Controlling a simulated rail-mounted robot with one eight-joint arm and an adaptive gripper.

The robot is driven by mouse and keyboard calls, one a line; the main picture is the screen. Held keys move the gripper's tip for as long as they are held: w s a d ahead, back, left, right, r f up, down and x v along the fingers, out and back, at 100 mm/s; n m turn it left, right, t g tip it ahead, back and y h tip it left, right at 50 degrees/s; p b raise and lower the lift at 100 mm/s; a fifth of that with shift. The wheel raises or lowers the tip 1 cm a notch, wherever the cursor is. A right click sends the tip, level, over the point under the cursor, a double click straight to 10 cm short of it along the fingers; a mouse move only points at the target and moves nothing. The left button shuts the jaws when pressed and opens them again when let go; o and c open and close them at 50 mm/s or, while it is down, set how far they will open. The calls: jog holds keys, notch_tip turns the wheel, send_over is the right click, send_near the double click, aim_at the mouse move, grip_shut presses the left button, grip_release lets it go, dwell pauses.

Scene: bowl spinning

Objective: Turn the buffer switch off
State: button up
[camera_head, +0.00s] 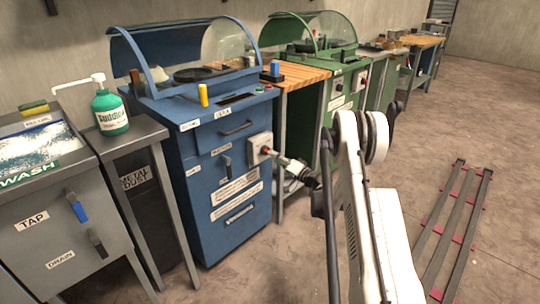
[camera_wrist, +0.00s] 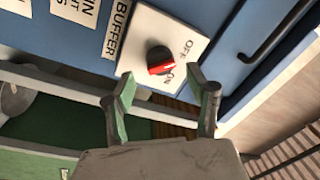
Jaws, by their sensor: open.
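The buffer switch (camera_wrist: 160,58) is a black knob with a red face on a white plate, marked OFF and ON, beside a BUFFER label (camera_wrist: 117,29). The knob's red face is on the side near the ON mark. In the head view, the switch plate (camera_head: 257,149) is on the right side of the blue machine's front. My gripper (camera_wrist: 166,91) is open and empty, its two fingers spread just short of the knob on the ON side. It also shows in the head view (camera_head: 276,156), close in front of the switch plate; contact cannot be told there.
The blue machine (camera_head: 186,170) has a clear hood and handles. A green machine (camera_head: 341,92) and a wooden bench (camera_head: 305,76) stand to its right. A wash unit (camera_head: 72,177) and a green soap bottle (camera_head: 108,110) are at left. Floor rails (camera_head: 464,215) lie at right.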

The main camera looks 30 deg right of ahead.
jog(key=v, duration=0.7)
jog(key=shift+s, duration=0.15)
jog(key=s+a+r+n+g, duration=0.3)
jog(key=a+r+g, duration=0.3)
jog(key=a+r, duration=1.1)
jog(key=s+a+r+n+g, duration=0.1)
jog(key=s+a+r, duration=0.3)
jog(key=s+a, duration=0.3)
jog(key=s+a+r+n+g+h, duration=0.1)
jog(key=s+a+h, duration=0.15)
jog(key=s, duration=0.55)
jog(key=s+a+r+n+g+h, duration=0.1)
jog(key=s+a+r+g, duration=0.1)
jog(key=s+a, duration=0.35)
jog(key=s+d+f+n+h, duration=0.1)
jog(key=s, duration=0.9)
jog(key=s+d+f+h, duration=0.1)
jog(key=s+f+h, duration=0.1)
jog(key=s, duration=0.7)
notch_tip(320, 180, up, 18)
jog(key=p, duration=1.8)
jog(key=shift+r+g, duration=0.25)
jog(key=shift+g, duration=0.05)
